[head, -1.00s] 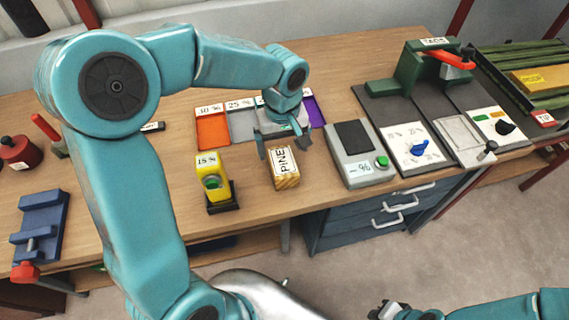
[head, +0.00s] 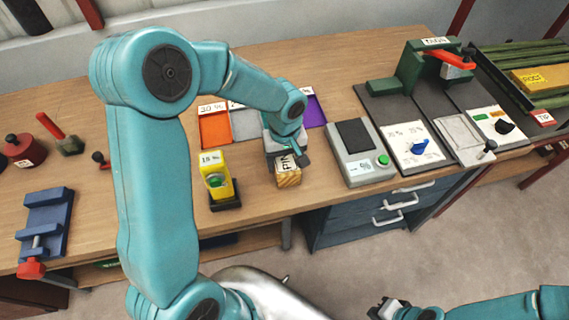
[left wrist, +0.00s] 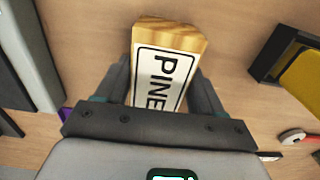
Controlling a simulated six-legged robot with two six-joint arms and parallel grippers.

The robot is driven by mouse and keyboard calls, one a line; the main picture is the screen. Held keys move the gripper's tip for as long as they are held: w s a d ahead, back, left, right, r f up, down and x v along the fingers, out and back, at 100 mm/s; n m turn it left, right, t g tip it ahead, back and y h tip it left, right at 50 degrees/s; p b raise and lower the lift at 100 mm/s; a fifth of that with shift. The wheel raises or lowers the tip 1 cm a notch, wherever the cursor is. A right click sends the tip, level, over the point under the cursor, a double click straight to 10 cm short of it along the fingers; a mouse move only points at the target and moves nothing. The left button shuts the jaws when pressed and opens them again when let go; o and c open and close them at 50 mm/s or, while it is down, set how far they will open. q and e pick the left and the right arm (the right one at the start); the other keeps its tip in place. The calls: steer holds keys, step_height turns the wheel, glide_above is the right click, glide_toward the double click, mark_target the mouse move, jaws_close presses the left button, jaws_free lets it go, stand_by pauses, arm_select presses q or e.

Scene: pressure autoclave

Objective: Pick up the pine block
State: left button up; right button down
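The pine block (head: 289,178) is a small wooden block with a white PINE label, standing near the front edge of the bench. My left gripper (head: 286,158) is over its back part and hides some of the label. In the left wrist view the pine block (left wrist: 166,62) lies between the two fingers of my left gripper (left wrist: 163,78). The fingers look open, one along each side, with a narrow gap at the label's lower right. My right gripper (head: 385,308) is low at the bottom of the head view, away from the bench; its opening is too small to judge.
A yellow 15 % device (head: 214,176) stands just left of the block. A grey meter with a green button (head: 362,165) is to the right. Orange (head: 214,131) and purple (head: 315,110) areas lie behind. A blue vise (head: 44,222) is at the far left.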

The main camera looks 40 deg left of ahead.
arm_select(q)
steer(key=shift+c, duration=0.9)
